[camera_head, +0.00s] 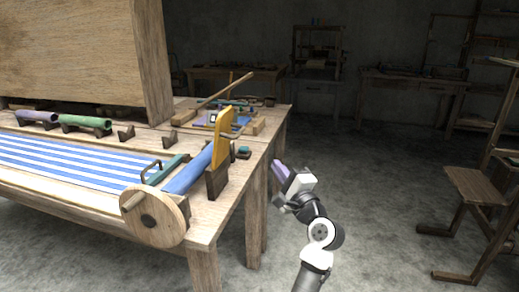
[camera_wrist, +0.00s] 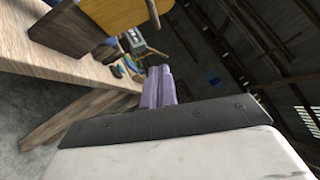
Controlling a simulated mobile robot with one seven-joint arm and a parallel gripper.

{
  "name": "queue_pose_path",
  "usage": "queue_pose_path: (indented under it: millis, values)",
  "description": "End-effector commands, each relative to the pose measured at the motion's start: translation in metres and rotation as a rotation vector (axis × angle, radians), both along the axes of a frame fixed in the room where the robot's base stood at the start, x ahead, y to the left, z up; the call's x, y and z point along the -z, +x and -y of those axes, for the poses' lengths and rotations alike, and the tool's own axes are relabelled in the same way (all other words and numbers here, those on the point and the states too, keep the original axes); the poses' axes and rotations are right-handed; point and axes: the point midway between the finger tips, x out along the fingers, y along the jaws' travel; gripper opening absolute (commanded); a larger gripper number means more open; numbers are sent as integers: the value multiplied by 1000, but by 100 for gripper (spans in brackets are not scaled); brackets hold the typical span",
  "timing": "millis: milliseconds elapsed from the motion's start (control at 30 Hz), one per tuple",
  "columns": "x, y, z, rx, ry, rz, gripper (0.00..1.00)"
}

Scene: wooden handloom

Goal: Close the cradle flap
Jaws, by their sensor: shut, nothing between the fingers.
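The cradle flap (camera_head: 222,135) is an orange-yellow panel that stands up, slightly tilted, above a dark wooden cradle (camera_head: 216,180) at the table's right end. A blue cloth roll (camera_head: 188,175) runs up to the cradle. In the wrist view the flap (camera_wrist: 122,12) shows at the top, partly cut off, beside the dark cradle block (camera_wrist: 68,32). My gripper (camera_head: 278,168) has purple fingers. It is shut and empty, off the table's right edge and to the right of the flap, apart from it. Its fingers (camera_wrist: 159,72) also show in the wrist view.
A wooden wheel (camera_head: 155,217) sits at the table's front corner. A long stick (camera_head: 226,90) and small tools lie behind the flap. Green and purple rolls (camera_head: 84,122) rest at left. A wooden chair (camera_head: 478,188) stands at right; the floor around my arm is clear.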

Motion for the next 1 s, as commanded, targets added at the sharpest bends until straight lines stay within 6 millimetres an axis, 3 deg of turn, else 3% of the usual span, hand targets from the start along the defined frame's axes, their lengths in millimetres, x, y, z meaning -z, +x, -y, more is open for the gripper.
queue_pose_path:
  millis: [167, 533, 700, 1000]
  values:
    - [-8, 18, -9, -6, 4, 0, 0]
    - [-29, 86, -42, -4, 2, 0, 0]
    - [-38, 93, -65, -4, 0, 1, 0]
    - [-41, 97, -77, -1, 0, 0, 0]
